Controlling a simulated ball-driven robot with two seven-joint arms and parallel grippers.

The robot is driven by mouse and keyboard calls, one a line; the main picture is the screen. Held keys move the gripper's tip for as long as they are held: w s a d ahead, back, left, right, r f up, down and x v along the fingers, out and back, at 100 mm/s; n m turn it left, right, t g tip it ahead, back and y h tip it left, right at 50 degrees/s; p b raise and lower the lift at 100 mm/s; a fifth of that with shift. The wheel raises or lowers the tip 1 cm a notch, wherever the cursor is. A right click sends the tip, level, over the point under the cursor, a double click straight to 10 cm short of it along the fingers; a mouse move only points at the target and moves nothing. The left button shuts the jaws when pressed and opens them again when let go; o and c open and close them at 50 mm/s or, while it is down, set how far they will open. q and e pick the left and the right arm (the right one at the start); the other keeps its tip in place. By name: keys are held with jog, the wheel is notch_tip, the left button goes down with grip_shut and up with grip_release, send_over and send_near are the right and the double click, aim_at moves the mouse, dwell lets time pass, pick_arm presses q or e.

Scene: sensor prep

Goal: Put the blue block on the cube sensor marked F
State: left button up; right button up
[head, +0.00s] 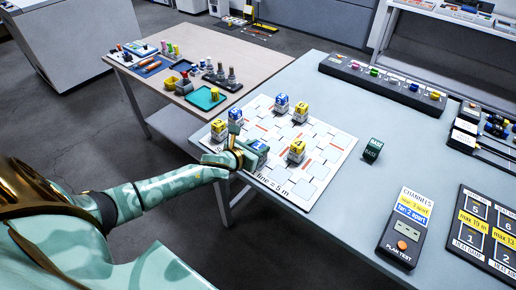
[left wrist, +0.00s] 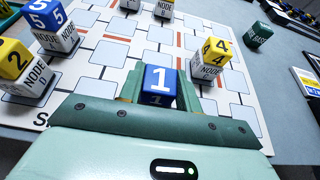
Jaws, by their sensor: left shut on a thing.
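My left gripper (head: 246,152) is shut on a blue block marked 1 (left wrist: 160,80), at the near edge of the white grid board (head: 322,181). Whether a cube sensor is under the held block is hidden. Several white cube sensors marked NODE stand on the board with coloured blocks on top. In the left wrist view, one (left wrist: 61,42) bears a blue 5, one (left wrist: 30,83) a yellow 2 and one (left wrist: 207,69) a yellow 4. Two more white cubes (left wrist: 163,9) stand farther back, cut by the frame. I cannot read an F on any cube. My right gripper is not in view.
A dark green cube (head: 373,149) stands right of the board. A handheld plan tester (head: 404,238) and a black numbered panel (head: 484,233) lie to the right. A black rail with coloured parts (head: 383,83) is at the back. A wooden table with trays (head: 207,98) adjoins at left.

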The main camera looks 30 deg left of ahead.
pick_arm(q)
jog(key=shift+f, duration=0.1)
jog(key=o, duration=0.8)
jog(key=shift+o, duration=0.9)
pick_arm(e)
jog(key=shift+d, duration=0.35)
